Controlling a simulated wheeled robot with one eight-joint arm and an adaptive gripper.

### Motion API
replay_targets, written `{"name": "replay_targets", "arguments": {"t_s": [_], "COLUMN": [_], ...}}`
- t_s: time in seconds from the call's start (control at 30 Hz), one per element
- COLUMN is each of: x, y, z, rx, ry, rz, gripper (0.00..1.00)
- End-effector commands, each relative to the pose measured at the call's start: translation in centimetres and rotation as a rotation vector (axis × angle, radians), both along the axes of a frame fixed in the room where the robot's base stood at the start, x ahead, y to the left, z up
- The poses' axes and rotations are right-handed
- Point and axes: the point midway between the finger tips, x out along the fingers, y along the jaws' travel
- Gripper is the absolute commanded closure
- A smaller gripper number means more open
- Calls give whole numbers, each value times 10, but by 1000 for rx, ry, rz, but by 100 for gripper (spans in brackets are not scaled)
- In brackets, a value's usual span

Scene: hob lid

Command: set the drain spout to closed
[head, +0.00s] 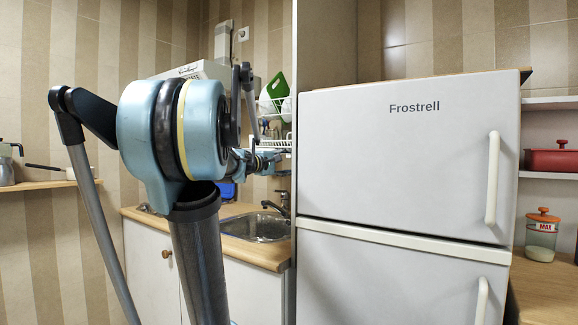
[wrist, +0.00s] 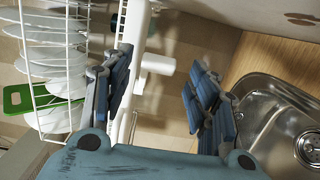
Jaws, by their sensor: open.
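The drain spout (wrist: 158,64) is a short white stub sticking out from the white tray edge (wrist: 128,50) of the dish rack in the wrist view. My gripper (wrist: 160,82) is open, with one blue-padded finger on each side of the spout. The left finger lies over the tray edge in the picture; the right finger stands apart from the spout. I cannot tell whether either touches. In the head view my gripper (head: 268,162) is just below the dish rack (head: 270,143), and the spout cannot be made out there.
White plates (wrist: 50,55) and a green board (wrist: 18,98) stand in the rack. Below are the sink (wrist: 285,115) and wooden counter (wrist: 262,58); the tap (head: 283,203) rises behind the sink. A tall white fridge (head: 400,160) stands close on the right.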

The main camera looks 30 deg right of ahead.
Motion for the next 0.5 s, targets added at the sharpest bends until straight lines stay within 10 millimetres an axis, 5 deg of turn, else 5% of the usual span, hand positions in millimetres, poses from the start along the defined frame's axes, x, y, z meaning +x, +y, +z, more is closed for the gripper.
{"name": "replay_targets", "arguments": {"t_s": [0.5], "x": [-18], "y": [72], "z": [-1], "rx": [1], "ry": [0], "rz": [2], "gripper": [46]}}
